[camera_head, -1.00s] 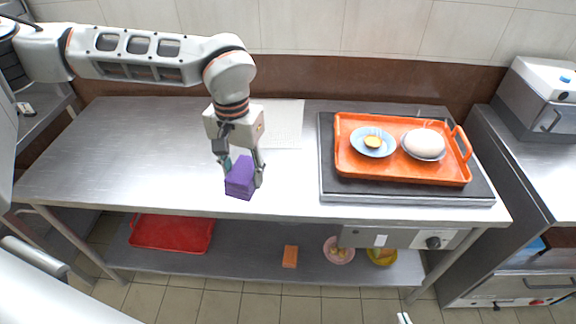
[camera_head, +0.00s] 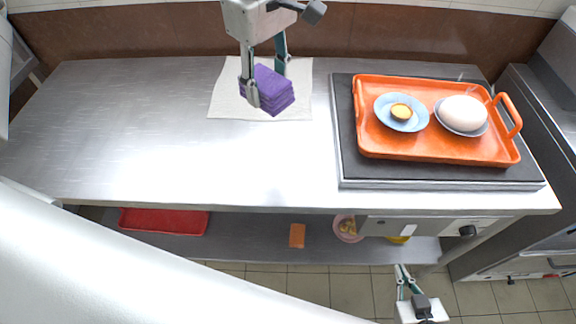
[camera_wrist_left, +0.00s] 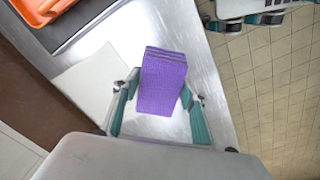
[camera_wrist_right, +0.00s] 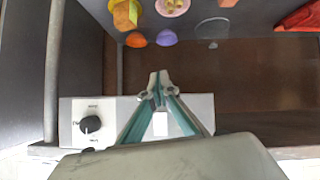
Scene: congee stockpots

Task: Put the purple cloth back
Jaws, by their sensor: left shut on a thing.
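The purple cloth (camera_head: 273,92), a folded stack, is between the fingers of my left gripper (camera_head: 267,88), which is shut on it. It also shows in the left wrist view (camera_wrist_left: 161,82), tilted between the fingers. In the head view it overlaps the white square mat (camera_head: 226,101) on the steel table. The mat also shows in the left wrist view (camera_wrist_left: 88,88), beside the cloth. The cloth seems held above the surface, but its exact height is unclear. My right gripper (camera_head: 402,270) is empty, fingertips together, low in front of the table; it also shows in the right wrist view (camera_wrist_right: 158,82).
An orange tray (camera_head: 366,141) with a blue plate (camera_head: 387,103) and a bowl holding a white mound (camera_head: 463,113) sits on a dark griddle (camera_head: 348,160) at right. The table's left part (camera_head: 120,130) is clear. The lower shelf holds a red tray (camera_head: 163,221).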

